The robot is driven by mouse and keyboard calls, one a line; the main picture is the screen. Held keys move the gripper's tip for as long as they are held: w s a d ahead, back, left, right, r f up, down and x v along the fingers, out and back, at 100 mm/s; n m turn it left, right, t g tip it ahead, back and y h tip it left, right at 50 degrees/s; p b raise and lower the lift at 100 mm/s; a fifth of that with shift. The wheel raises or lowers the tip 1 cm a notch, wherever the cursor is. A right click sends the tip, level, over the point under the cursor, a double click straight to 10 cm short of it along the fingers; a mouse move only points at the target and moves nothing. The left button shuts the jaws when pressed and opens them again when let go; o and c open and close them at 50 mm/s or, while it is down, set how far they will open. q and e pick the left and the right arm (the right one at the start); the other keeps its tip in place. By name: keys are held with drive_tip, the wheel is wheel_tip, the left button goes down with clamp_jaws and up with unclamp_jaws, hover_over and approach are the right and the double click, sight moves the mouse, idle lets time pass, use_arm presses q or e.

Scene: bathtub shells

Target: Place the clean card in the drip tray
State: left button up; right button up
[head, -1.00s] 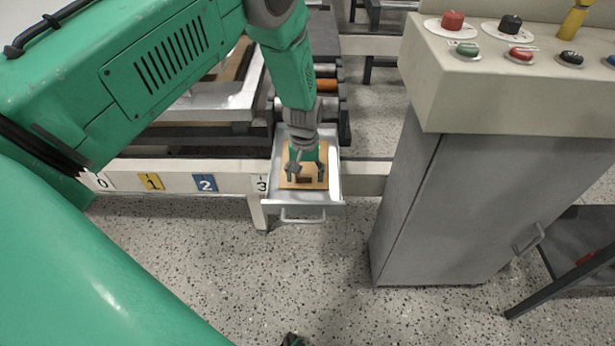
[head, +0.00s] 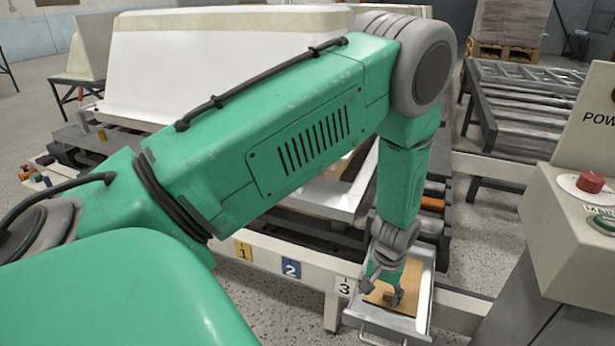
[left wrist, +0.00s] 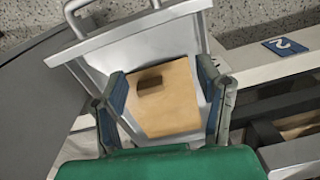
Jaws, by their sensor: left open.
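The tan card (head: 411,281) lies inside the drip tray (head: 426,292), a pale metal drawer with a front handle. The left wrist view shows the card (left wrist: 172,110) flat within the metal tray (left wrist: 130,43), with a small dark brown tab or mark on it. My left gripper (head: 383,293) points down over the tray. In the left wrist view my left gripper (left wrist: 161,72) is open, with one finger on each side of the card and a gap to each. Whether the fingertips touch the tray floor I cannot tell. My right gripper does not show.
A white rail with number labels (head: 291,269) runs beside the tray. A grey control cabinet (head: 540,300) with a red button (head: 590,183) stands at right. A white tub shell (head: 200,70) and roller conveyors (head: 530,100) are behind. Speckled floor is open around.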

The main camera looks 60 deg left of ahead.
use_arm(q)
drive_tip(key=s+d+f+m, duration=0.1)
drive_tip(key=s+d+m, duration=0.1)
drive_tip(key=s, duration=1.1)
drive_tip(key=s+d+f+m, duration=0.2)
drive_tip(key=s+d+m, duration=0.1)
drive_tip(key=s, duration=1)
drive_tip(key=shift+s+f+m+t, duration=0.15)
drive_tip(key=shift+f+m+t, duration=0.1)
drive_tip(key=shift+m+t, duration=0.05)
